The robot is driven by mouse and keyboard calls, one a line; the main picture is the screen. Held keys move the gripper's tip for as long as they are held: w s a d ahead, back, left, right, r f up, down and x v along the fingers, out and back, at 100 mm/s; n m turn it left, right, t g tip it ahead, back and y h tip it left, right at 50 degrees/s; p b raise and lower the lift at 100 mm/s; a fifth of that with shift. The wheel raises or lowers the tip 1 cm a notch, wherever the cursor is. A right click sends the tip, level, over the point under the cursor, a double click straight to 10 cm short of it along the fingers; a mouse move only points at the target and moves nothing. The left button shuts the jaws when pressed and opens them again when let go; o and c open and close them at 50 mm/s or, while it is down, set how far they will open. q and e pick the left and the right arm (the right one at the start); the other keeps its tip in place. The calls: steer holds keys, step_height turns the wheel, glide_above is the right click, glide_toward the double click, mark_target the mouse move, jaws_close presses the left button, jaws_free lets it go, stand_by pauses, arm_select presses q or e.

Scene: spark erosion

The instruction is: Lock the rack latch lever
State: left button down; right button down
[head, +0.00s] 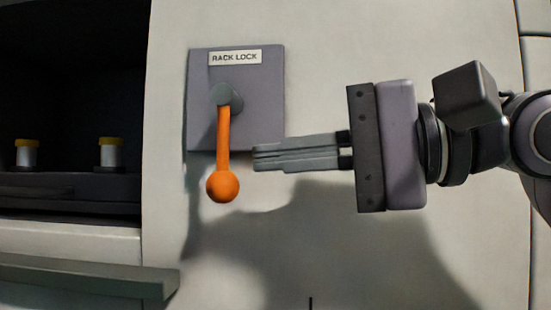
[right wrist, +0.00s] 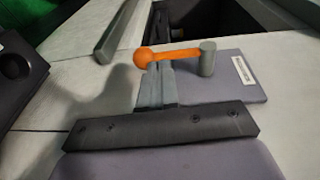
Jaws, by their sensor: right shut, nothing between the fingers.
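The orange rack latch lever (head: 224,140) hangs almost straight down from a grey pivot (head: 229,95) on a grey plate (head: 262,100) labelled RACK LOCK. Its round knob (head: 222,186) is at the lower end. My right gripper (head: 255,158) is shut and empty, pointing left, with its tips just right of the lever's lower part. In the right wrist view the lever (right wrist: 180,55) and its knob (right wrist: 141,58) show just beyond the fingertips (right wrist: 160,68). Whether the tips touch the lever I cannot tell. My left gripper is not in view.
At the left of the head view is a dark opening with two yellow-capped cylinders (head: 110,154) on a dark rack (head: 70,190). A grey bar (head: 85,277) juts out below it. The pale panel (head: 330,40) around the lock plate is otherwise clear.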

steer(key=f+v, duration=0.1)
steer(key=v, duration=1)
steer(key=shift+d+p, duration=0.3)
steer(key=shift+p, duration=0.1)
steer(key=shift+r, duration=0.1)
